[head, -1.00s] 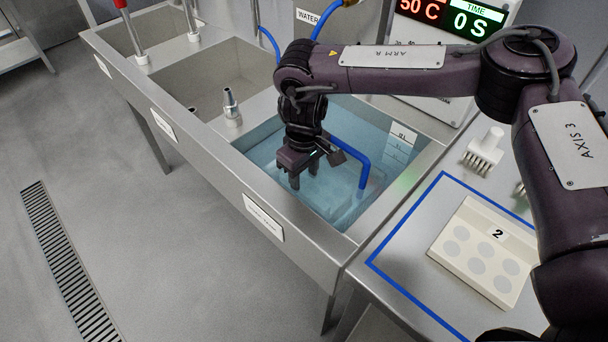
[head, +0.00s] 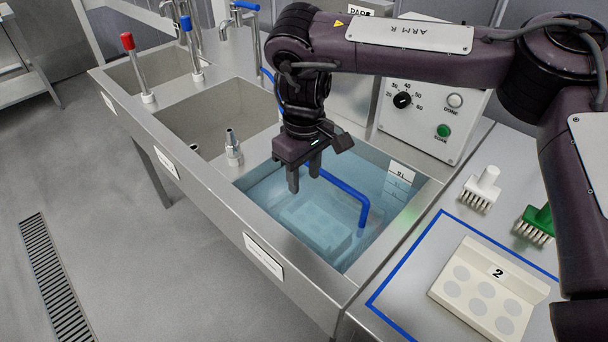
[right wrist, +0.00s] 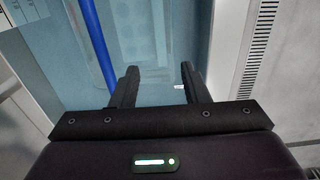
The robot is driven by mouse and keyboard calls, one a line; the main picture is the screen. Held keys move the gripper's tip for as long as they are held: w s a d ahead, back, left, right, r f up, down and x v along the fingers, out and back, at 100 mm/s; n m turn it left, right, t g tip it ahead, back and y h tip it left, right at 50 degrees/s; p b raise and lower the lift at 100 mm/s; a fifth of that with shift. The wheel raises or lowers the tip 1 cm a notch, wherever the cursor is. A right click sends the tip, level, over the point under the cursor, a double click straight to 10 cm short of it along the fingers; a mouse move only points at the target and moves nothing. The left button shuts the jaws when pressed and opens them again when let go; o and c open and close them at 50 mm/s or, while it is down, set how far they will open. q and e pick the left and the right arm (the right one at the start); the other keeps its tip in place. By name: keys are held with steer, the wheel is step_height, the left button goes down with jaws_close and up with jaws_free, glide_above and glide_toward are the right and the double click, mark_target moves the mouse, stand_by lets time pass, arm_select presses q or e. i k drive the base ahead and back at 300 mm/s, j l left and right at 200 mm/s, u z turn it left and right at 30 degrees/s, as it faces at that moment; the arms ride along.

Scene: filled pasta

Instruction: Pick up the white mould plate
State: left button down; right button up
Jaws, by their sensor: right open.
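A pale mould plate (head: 318,222) with round hollows lies under the water in the front sink basin, tinted blue by the water. In the right wrist view the submerged plate (right wrist: 138,38) shows faintly beyond the fingers. A second white mould plate (head: 468,302), marked 2, rests on the counter inside a blue outline. My right gripper (head: 304,182) is open, fingers pointing down, over the basin and apart from the submerged plate. Its empty fingers also show in the right wrist view (right wrist: 160,75). My left gripper is out of view.
A blue pipe (head: 350,190) dips into the water beside my right gripper. The basin's steel rim (head: 300,292) surrounds it. A white brush (head: 482,188) and a green brush (head: 536,222) stand on the counter. A control box (head: 425,110) stands behind the basin.

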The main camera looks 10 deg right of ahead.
mark_target(488, 291)
steer(key=k+j, duration=0.15)
steer(key=k, duration=0.35)
steer(key=k+j, duration=0.15)
steer(key=k, duration=0.3)
